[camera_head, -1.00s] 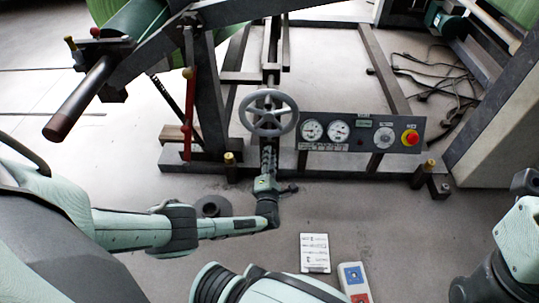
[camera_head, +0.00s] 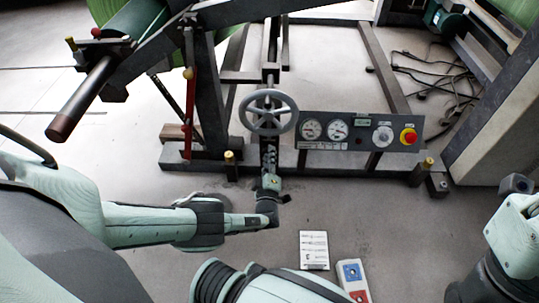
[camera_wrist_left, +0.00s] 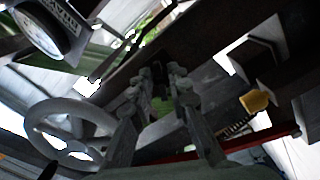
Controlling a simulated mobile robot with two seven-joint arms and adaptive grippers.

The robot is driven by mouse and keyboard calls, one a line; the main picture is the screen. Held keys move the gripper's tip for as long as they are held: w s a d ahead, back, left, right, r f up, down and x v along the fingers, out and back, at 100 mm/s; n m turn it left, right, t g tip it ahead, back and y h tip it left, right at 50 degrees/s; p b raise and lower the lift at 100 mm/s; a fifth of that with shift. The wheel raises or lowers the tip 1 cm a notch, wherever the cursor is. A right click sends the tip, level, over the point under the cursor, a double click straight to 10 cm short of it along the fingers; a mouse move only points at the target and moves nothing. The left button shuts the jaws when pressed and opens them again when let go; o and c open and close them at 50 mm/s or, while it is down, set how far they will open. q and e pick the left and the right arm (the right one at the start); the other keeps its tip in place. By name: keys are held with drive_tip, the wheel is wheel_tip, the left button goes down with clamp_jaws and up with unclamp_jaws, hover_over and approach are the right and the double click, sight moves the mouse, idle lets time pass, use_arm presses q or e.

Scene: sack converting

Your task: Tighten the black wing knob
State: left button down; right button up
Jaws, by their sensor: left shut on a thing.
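My left gripper (camera_head: 268,150) reaches up from the lower left to the frame just below the grey handwheel (camera_head: 268,112). In the left wrist view my left gripper (camera_wrist_left: 162,82) has its fingertips close together on a small dark piece, which I take to be the black wing knob (camera_wrist_left: 158,72). The fingers and shadow hide most of the knob, so its wings do not show clearly. In the head view the knob is hidden behind the gripper and wheel.
The handwheel (camera_wrist_left: 72,130) is close beside the left fingers. A control panel (camera_head: 350,146) with gauges and a red button stands right of the wheel. A red lever (camera_head: 188,115) stands to the left. Cables (camera_head: 440,75) lie on the floor at the back right.

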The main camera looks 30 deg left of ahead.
use_arm(q)
drive_tip(key=m, duration=0.6)
drive_tip(key=shift+w+a, duration=0.1)
drive_tip(key=shift+a, duration=0.1)
drive_tip(key=shift+m, duration=0.5)
drive_tip(key=c, duration=1.6)
unclamp_jaws()
drive_tip(key=shift+o, duration=0.5)
drive_tip(key=shift+d, duration=0.1)
